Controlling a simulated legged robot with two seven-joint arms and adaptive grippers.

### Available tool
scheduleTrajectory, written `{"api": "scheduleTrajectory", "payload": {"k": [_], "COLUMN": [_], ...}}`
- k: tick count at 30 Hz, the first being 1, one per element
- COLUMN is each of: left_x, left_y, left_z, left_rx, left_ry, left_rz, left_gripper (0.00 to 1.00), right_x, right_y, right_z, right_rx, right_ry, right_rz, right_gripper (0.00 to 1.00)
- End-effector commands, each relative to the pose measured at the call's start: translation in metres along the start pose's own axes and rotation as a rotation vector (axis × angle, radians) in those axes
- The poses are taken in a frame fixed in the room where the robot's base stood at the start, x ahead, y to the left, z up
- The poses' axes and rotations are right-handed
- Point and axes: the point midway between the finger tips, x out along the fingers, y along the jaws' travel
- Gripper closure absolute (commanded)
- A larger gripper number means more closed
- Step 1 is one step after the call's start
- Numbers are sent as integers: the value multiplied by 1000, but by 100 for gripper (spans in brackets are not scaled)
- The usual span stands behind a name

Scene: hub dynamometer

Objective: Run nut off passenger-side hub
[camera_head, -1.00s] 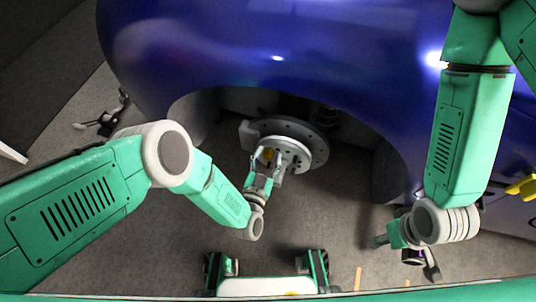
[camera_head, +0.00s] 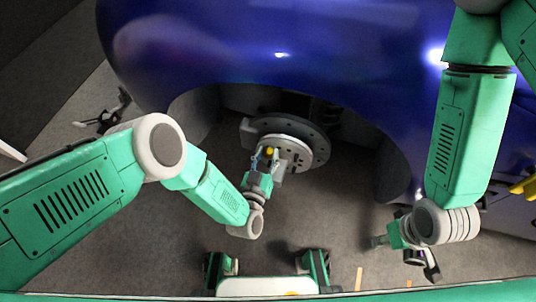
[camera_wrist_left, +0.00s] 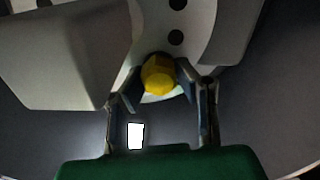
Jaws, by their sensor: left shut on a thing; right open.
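The yellow nut (camera_head: 269,151) sits at the centre of the pale round hub (camera_head: 291,154), in the wheel arch of the blue car. In the left wrist view, the nut (camera_wrist_left: 158,74) lies between the two fingertips, in front of the hub face with dark holes (camera_wrist_left: 176,38). My left gripper (camera_head: 266,155) is shut on the nut, one finger on each side. Whether the nut has come off its thread cannot be told. My right gripper (camera_head: 379,241) is open and empty, low at the right, apart from the hub.
The blue car body (camera_head: 260,60) overhangs the hub. A grey block (camera_head: 248,132) sits at the disc's left edge and shows large in the wrist view (camera_wrist_left: 60,60). A dark stand-like object (camera_head: 103,117) is on the floor at left. Grey floor (camera_head: 330,220) between my arms is clear.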

Motion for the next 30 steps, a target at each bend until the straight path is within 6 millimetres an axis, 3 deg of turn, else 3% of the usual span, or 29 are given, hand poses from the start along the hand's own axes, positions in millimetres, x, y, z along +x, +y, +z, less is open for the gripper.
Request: {"api": "scheduleTrajectory", "payload": {"k": [21, 25, 30], "left_x": [-5, -5, -5], "left_y": [8, 10, 11], "left_z": [6, 2, 1], "left_rx": [-1372, -1549, -1614], "left_ry": [-16, -18, -20], "left_rz": [4, 5, 5], "left_gripper": [100, 100, 100], "right_x": [52, 48, 48], "right_y": [0, 0, 0], "right_z": [3, 3, 2], "right_rx": [0, 0, 0], "right_ry": [0, 0, 0], "right_rz": [0, 0, 0], "right_gripper": [59, 59, 59]}}
